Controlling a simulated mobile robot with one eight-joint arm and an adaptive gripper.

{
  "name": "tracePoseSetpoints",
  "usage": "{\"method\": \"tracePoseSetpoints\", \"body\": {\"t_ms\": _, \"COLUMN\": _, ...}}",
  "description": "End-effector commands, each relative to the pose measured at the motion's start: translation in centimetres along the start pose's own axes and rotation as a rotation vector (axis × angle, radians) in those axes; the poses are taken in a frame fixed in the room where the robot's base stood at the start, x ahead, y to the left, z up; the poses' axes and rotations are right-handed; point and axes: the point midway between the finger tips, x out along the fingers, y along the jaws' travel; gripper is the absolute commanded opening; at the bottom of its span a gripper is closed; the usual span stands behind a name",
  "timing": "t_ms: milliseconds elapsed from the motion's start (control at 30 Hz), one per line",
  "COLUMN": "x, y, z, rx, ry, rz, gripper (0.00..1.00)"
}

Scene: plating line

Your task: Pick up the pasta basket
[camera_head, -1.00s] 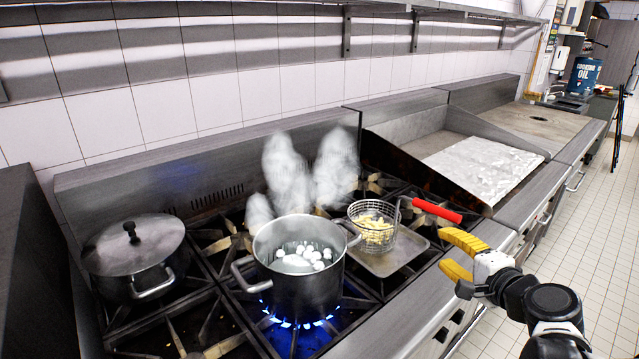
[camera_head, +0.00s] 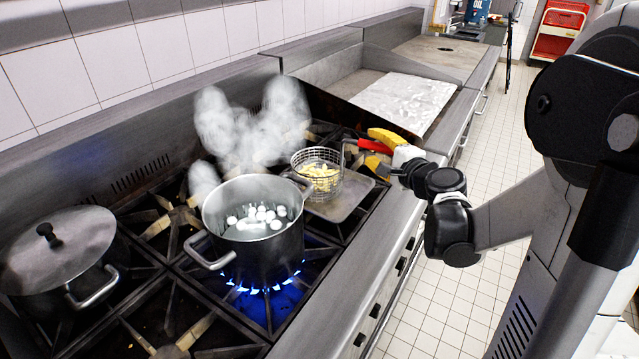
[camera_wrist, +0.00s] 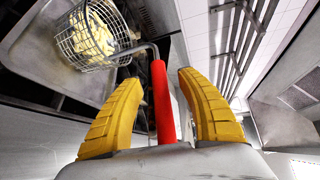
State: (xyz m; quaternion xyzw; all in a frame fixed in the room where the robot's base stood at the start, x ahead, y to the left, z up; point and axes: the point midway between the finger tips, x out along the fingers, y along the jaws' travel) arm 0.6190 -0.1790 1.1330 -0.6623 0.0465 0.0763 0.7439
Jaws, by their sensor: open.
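The pasta basket (camera_head: 318,174) is a round wire basket with yellow pasta inside and a red handle (camera_head: 372,146). It stands on a metal tray (camera_head: 342,205) on the stove, right of the steaming pot. My gripper (camera_head: 377,150) has yellow fingers and is at the red handle. In the wrist view the basket (camera_wrist: 92,38) is at the upper left. Its red handle (camera_wrist: 163,100) runs between the two spread fingers of my gripper (camera_wrist: 155,85), with gaps on both sides. The fingers are open around the handle and not closed on it.
A steaming pot (camera_head: 255,240) of bubbling water sits over a blue flame left of the basket. A lidded pot (camera_head: 55,255) stands at the left. A griddle (camera_head: 405,100) lies behind at the right. The tiled floor (camera_head: 440,310) in front is clear.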

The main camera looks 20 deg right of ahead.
Motion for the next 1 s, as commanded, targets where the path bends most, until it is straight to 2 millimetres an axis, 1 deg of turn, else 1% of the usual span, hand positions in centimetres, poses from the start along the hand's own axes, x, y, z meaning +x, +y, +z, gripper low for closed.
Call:
{"method": "tracePoseSetpoints", "body": {"t_ms": 33, "x": 0.8, "y": 0.3, "z": 0.0, "rx": -0.001, "ry": -0.003, "rz": 0.001, "gripper": 0.46}}
{"method": "tracePoseSetpoints", "body": {"t_ms": 133, "x": 1.7, "y": 0.2, "z": 0.1, "rx": -0.001, "ry": -0.002, "rz": 0.0, "gripper": 0.46}}
{"method": "tracePoseSetpoints", "body": {"t_ms": 367, "x": 1.9, "y": 0.0, "z": 0.0, "rx": 0.0, "ry": 0.0, "rz": 0.0, "gripper": 0.46}}
{"method": "tracePoseSetpoints", "body": {"t_ms": 400, "x": 1.9, "y": 0.0, "z": 0.0, "rx": -0.001, "ry": 0.0, "rz": 0.0, "gripper": 0.41}}
{"method": "tracePoseSetpoints", "body": {"t_ms": 467, "x": 1.9, "y": 0.0, "z": 0.0, "rx": -0.001, "ry": 0.0, "rz": 0.0, "gripper": 0.23}}
{"method": "tracePoseSetpoints", "body": {"t_ms": 500, "x": 1.9, "y": 0.0, "z": 0.0, "rx": -0.001, "ry": 0.0, "rz": 0.0, "gripper": 0.11}}
{"method": "tracePoseSetpoints", "body": {"t_ms": 533, "x": 1.9, "y": 0.0, "z": 0.0, "rx": -0.001, "ry": 0.0, "rz": 0.0, "gripper": 0.01}}
{"method": "tracePoseSetpoints", "body": {"t_ms": 567, "x": 1.9, "y": 0.0, "z": 0.0, "rx": -0.001, "ry": -0.001, "rz": 0.0, "gripper": 0.0}}
{"method": "tracePoseSetpoints", "body": {"t_ms": 1000, "x": 1.8, "y": 0.0, "z": 0.0, "rx": 0.0, "ry": 0.0, "rz": -0.001, "gripper": 0.0}}
